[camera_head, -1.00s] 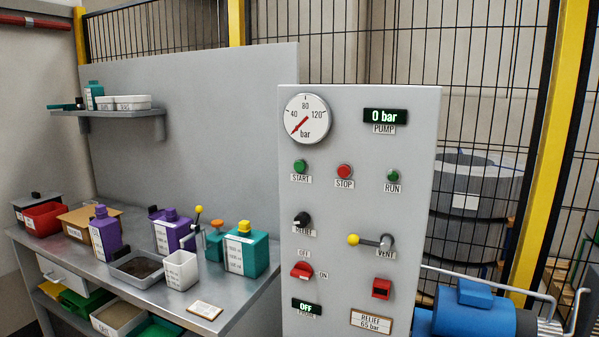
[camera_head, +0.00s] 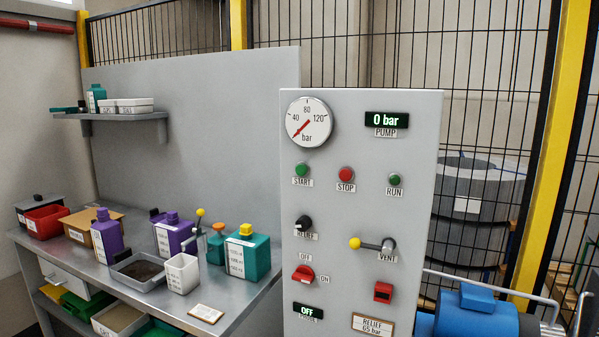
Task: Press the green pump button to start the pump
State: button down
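The green START button (camera_head: 302,170) is at the upper left of the grey control panel (camera_head: 345,210), above its START label. A red STOP button (camera_head: 346,174) is to its right, and a green RUN lamp or button (camera_head: 394,180) is further right. The pressure gauge (camera_head: 309,122) has its red needle at the low end. The pump display (camera_head: 387,120) reads 0 bar. The red rotary switch (camera_head: 303,274) has OFF and ON marks, and the small display (camera_head: 307,310) below reads OFF. My gripper is not in view.
A vent lever with a yellow knob (camera_head: 355,243) and a black relief knob (camera_head: 303,223) stick out of the panel. A workbench (camera_head: 236,306) with bottles and trays stands at left. A blue pump motor (camera_head: 474,317) is at lower right. A wire fence is behind.

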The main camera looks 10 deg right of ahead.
aim_at(301, 170)
jog(key=u, duration=0.5)
jog(key=k, duration=0.6)
jog(key=u, duration=0.95)
jog(key=i, duration=1.3)
jog(key=z, duration=0.9)
